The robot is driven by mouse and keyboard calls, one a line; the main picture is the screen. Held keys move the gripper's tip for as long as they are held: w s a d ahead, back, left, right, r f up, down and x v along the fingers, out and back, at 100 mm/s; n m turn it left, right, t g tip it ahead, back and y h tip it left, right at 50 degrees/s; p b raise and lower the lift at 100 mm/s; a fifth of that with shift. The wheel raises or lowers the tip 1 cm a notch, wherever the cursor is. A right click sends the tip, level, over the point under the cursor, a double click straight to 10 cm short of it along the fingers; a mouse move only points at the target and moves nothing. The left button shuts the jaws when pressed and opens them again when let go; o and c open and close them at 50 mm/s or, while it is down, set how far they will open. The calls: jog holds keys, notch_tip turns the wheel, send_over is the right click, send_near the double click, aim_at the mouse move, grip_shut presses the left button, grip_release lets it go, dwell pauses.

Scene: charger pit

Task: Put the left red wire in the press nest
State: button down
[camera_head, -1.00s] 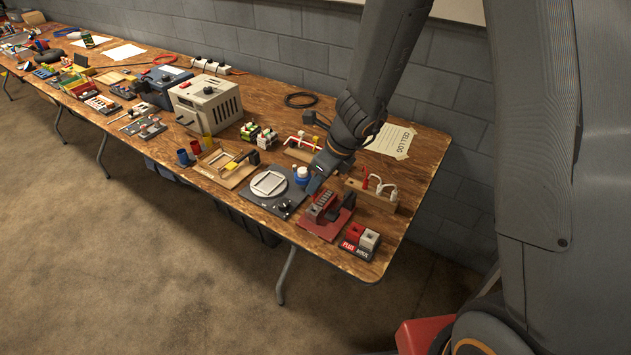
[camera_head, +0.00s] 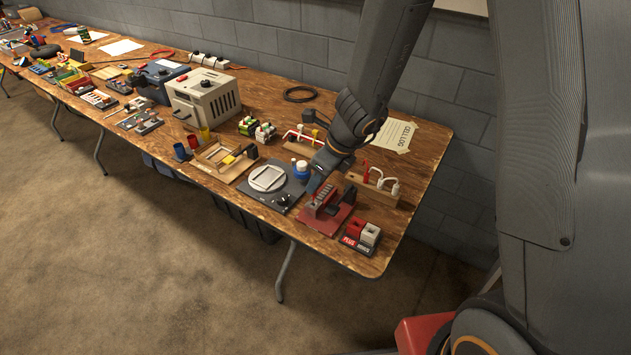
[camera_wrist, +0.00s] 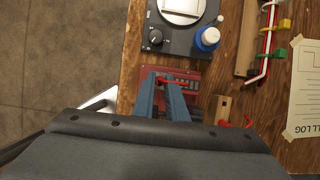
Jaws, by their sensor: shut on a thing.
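My gripper (camera_wrist: 163,88) is shut on a red wire (camera_wrist: 165,81), which shows between and just past the blue fingertips in the wrist view. The fingertips are over the red press (camera_wrist: 150,71); I cannot tell whether the wire touches the nest. In the head view my gripper (camera_head: 314,185) is at the back left of the red press (camera_head: 309,216), and the wire is hidden there. A wooden rack (camera_head: 373,192) stands behind the press with another red wire (camera_head: 366,175) and white wires (camera_head: 394,187).
A dark scale (camera_head: 283,199) with a blue-and-white bottle (camera_head: 300,170) stands left of the press. The PLUS/MINUS block (camera_head: 358,241) is at its front right. A rack with red tubing (camera_head: 303,138) and a paper log (camera_head: 394,134) lie behind.

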jog(key=shift+f+b, duration=1.75)
jog(key=shift+b, duration=0.2)
dwell(0.7)
jog(key=c, duration=1.7)
grip_release()
jog(key=shift+r, duration=0.1)
jog(key=shift+r+p, duration=3.45)
jog(key=shift+p, duration=0.65)
